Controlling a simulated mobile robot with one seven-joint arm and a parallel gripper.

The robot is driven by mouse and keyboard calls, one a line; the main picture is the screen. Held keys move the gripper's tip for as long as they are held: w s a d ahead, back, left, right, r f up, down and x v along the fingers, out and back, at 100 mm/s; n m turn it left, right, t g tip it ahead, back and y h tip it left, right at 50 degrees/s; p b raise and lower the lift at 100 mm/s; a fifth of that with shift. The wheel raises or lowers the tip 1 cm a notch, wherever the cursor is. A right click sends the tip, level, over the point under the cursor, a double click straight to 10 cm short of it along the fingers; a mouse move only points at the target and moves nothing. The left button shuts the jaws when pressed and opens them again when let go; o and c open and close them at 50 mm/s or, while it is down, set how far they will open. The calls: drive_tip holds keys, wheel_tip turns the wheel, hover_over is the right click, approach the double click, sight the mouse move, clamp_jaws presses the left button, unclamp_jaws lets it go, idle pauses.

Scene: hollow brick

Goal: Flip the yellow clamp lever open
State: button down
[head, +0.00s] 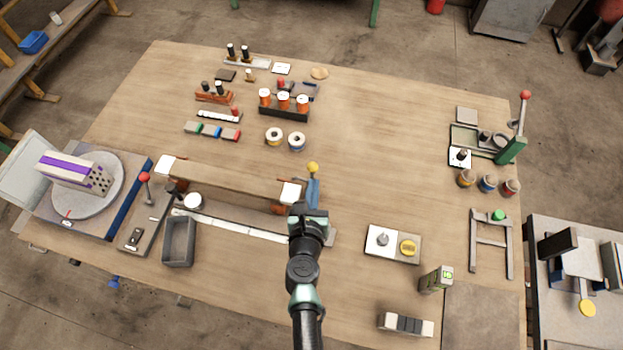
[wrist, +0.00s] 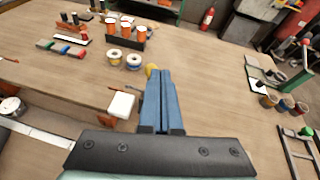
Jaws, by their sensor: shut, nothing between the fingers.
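The yellow ball knob of the clamp lever (head: 312,167) shows at the middle of the table in the head view, just beyond my fingertips. It also shows in the wrist view (wrist: 151,70), at the upper left of the fingertips and partly hidden by them. The lever's shaft and base are mostly hidden behind my fingers. My gripper (head: 315,182) has blue fingers, which lie shut side by side with nothing between them; they also show in the wrist view (wrist: 160,77). I cannot tell whether the fingers touch the knob.
A white block (head: 290,192) on a wooden bar's end stands close left of my fingers. Wire spools (head: 297,141) stand beyond. A red-knobbed lever (head: 145,177) stands at the left. A plate with a yellow disc (head: 408,247) lies at the right. The table right of the knob is clear.

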drive_tip(key=s+r, duration=0.1)
drive_tip(key=s+r+p, duration=0.1)
drive_tip(key=shift+s+a+r, duration=0.1)
drive_tip(key=shift+a+r, duration=0.1)
drive_tip(key=shift+r, duration=0.2)
drive_tip(key=shift+s, duration=0.1)
